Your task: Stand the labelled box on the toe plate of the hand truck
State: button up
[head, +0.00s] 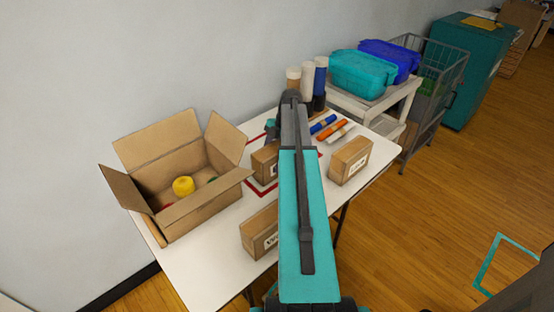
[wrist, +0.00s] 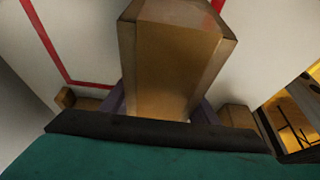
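Three closed cardboard boxes with white labels stand on the white table (head: 190,283): one by the red outline (head: 265,162), partly behind my arm, one at the front (head: 262,232), and one at the right (head: 350,161). The lettering is too small to read. My gripper (head: 271,138) is at the box by the red outline, mostly hidden behind my arm. In the wrist view a brown box (wrist: 170,65) fills the middle, with my gripper's fingers (wrist: 160,108) on both sides of it. I cannot tell whether they press on it. No hand truck can be made out.
An open carton (head: 190,215) with a yellow ball (head: 183,186) stands at the table's left. Rolls (head: 332,129) and upright tubes are at the back. A white cart (head: 395,97) with bins, a wire cage (head: 440,90) and a teal cabinet (head: 465,70) stand beyond.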

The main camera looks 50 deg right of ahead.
aim_at(268, 152)
jog(key=c, duration=0.8)
jog(key=shift+o, duration=0.2)
jog(key=shift+r, duration=0.15)
jog(key=shift+r+b, duration=1)
jog(key=shift+r, duration=3.9)
